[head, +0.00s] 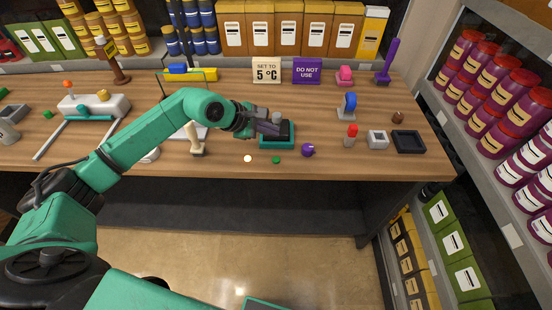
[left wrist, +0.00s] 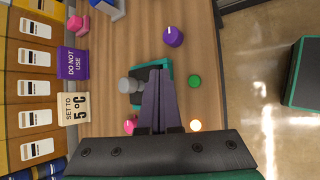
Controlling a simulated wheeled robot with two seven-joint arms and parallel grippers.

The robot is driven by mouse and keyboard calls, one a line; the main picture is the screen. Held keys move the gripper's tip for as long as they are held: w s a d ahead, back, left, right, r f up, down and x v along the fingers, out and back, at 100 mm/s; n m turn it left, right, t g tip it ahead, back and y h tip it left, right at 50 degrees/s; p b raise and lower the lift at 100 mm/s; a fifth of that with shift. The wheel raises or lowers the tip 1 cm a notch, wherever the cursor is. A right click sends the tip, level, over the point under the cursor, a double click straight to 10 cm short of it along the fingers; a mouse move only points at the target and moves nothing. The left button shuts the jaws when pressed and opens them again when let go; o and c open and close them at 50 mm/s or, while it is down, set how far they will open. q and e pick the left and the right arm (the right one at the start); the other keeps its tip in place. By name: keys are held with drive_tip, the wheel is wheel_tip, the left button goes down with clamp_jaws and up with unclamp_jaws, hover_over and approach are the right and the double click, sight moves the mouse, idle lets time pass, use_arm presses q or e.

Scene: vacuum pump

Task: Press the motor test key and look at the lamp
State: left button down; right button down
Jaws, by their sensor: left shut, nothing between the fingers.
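A teal-based device (head: 262,146) with a grey cylindrical part (head: 277,117) stands near the table's front edge. My left gripper (head: 278,130) is shut and empty, its purple fingers above this device. In the left wrist view the fingers (left wrist: 160,82) cover much of the teal base (left wrist: 166,66); the grey part (left wrist: 128,86) is beside them. In front lie a pale round lamp (head: 248,158), glowing warm white in the left wrist view (left wrist: 196,125), and a green round button (head: 276,160). I cannot tell which part is the motor test key. My right gripper is not in view.
A purple knob (head: 308,150) is to the right, then a red-topped piece (head: 351,134), a grey box (head: 377,139) and a dark tray (head: 408,142). A "SET TO 5 °C" sign (head: 266,70) and a purple "DO NOT USE" sign (head: 307,70) stand behind.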

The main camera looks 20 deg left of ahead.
sight(272, 160)
use_arm(q)
drive_tip(key=shift+f, duration=0.1)
wheel_tip(272, 160, down, 8)
drive_tip(key=b, duration=0.5)
drive_tip(key=shift+f+b, duration=0.35)
drive_tip(key=shift+b, duration=0.2)
idle(1.3)
drive_tip(key=shift+f+b, duration=0.35)
drive_tip(key=shift+b, duration=0.25)
drive_tip(key=shift+f+b, duration=0.4)
drive_tip(key=shift+b, duration=0.15)
idle(0.4)
drive_tip(key=shift+r+p, duration=0.35)
drive_tip(key=shift+r, duration=0.45)
